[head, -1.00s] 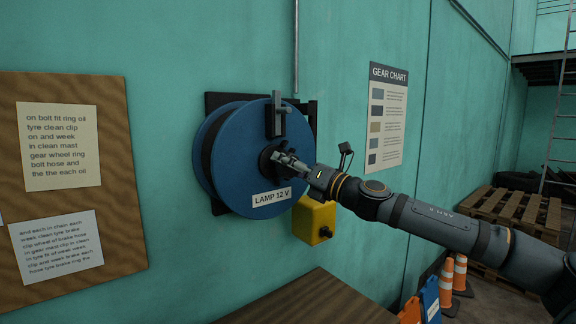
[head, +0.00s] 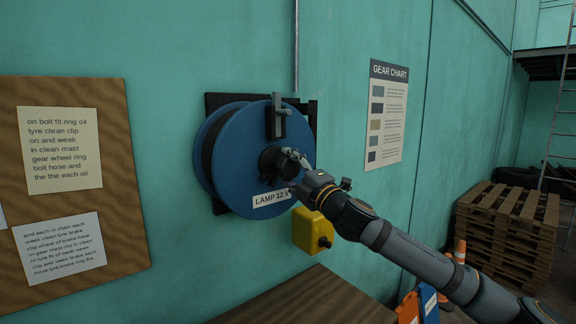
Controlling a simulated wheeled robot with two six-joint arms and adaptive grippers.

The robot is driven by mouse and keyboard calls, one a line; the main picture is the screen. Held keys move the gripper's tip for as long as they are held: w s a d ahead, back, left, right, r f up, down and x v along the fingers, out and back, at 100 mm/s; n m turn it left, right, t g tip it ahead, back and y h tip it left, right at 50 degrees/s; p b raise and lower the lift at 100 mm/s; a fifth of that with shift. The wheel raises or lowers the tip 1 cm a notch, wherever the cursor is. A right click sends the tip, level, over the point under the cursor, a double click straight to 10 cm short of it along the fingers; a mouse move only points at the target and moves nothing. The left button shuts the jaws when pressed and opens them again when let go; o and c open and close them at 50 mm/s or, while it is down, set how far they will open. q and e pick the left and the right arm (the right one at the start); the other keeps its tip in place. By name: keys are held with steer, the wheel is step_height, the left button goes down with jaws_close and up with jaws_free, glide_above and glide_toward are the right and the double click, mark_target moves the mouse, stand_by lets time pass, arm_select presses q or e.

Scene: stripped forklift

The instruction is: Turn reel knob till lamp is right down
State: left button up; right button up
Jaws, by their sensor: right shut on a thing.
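The blue reel (head: 236,166), marked "LAMP 12 V", is mounted on the green wall with a black plate behind it. Its dark round knob (head: 271,161) is at the centre of the front face. My right gripper (head: 291,158) is shut on the knob, coming from the lower right and covering part of it. A grey-black bracket (head: 278,120) sits at the reel's upper front. A yellow box (head: 313,231) with a dark knob on it is below right of the reel; I cannot tell whether it is the lamp. My left gripper is not in view.
A brown board with paper notes (head: 60,150) is on the wall at left. A gear chart (head: 386,117) hangs at right. A wooden top (head: 310,301) lies below the reel. Pallets (head: 505,235) and an orange cone (head: 459,252) stand at right.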

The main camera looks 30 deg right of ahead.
steer(key=m+h, duration=0.1)
steer(key=m, duration=0.4)
steer(key=shift+h, duration=0.4)
steer(key=m+g+h, duration=0.1)
steer(key=m, duration=0.3)
steer(key=shift+p, duration=0.3)
steer(key=m+g+h, duration=0.1)
steer(key=m, duration=0.4)
steer(key=shift+f+m, duration=0.15)
steer(key=shift+m, duration=0.15)
steer(key=m+g, duration=0.1)
steer(key=m, duration=0.2)
steer(key=shift+a+m, duration=0.1)
steer(key=shift+m, duration=0.2)
steer(key=m+g, duration=0.1)
steer(key=m, duration=0.2)
steer(key=shift+f+b, duration=0.1)
steer(key=shift+b, duration=0.25)
steer(key=m+g, duration=0.1)
steer(key=m, duration=0.1)
steer(key=shift+m+b, duration=0.35)
steer(key=shift+m, duration=0.05)
steer(key=m+y+b, duration=0.1)
steer(key=m, duration=0.1)
steer(key=m+g+y+b, duration=0.1)
steer(key=m, duration=0.2)
